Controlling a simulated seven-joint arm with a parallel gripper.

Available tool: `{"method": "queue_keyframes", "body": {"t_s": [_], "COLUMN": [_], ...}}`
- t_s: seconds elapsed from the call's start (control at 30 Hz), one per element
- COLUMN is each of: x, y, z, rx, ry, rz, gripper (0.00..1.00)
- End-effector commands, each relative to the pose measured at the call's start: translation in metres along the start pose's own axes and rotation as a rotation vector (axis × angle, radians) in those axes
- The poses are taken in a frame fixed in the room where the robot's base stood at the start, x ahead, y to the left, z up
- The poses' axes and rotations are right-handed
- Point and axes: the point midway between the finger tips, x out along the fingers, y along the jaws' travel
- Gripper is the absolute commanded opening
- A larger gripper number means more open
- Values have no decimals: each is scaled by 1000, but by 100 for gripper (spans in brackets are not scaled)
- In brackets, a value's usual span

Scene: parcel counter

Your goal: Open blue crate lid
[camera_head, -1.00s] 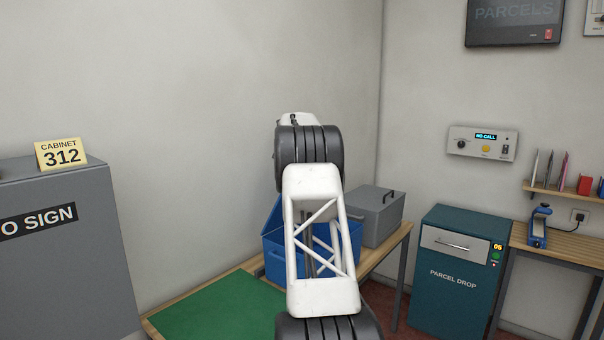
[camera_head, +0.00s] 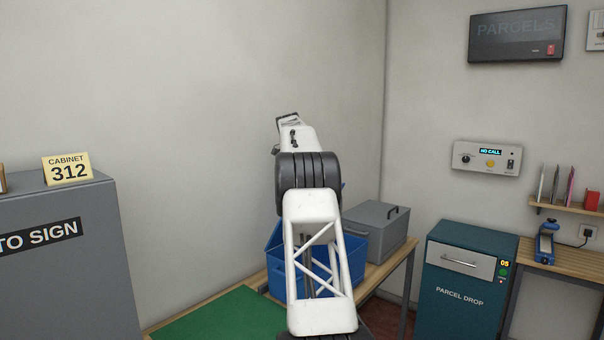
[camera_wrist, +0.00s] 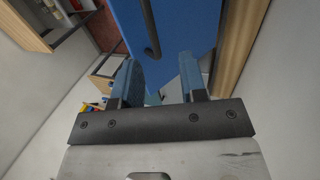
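The blue crate (camera_head: 274,277) stands on the wooden bench, largely hidden behind my arm. A blue panel, which looks like its lid (camera_head: 274,236), slants up at the crate's left side. In the wrist view a flat blue panel, apparently the lid (camera_wrist: 182,22), fills the top middle, with a dark bar handle (camera_wrist: 150,28) on it. My gripper (camera_wrist: 158,75) is open, its two fingers well apart with nothing seen between them. The handle shows beyond the fingertips, and I see no contact. My fingers are hidden in the head view.
A grey lidded box (camera_head: 377,228) stands close behind the crate to the right. A green mat (camera_head: 228,318) lies at the front left of the bench. A teal parcel drop cabinet (camera_head: 462,285) stands to the right, and a grey cabinet (camera_head: 65,265) at the left.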

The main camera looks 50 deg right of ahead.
Motion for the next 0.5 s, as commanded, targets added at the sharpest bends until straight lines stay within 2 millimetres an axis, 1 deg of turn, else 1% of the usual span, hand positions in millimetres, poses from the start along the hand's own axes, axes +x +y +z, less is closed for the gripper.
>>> {"method": "queue_keyframes", "body": {"t_s": [0.17, 0.27, 0.4, 0.43, 0.5], "x": [0, 0, 3, 4, 8], "y": [0, 0, 4, 5, 9], "z": [0, 0, -2, -3, -4], "rx": [0, -1, -15, -20, -40], "ry": [0, -1, -9, -12, -24], "rz": [0, -2, -28, -40, -75], "gripper": [39, 25, 4, 0, 0]}}
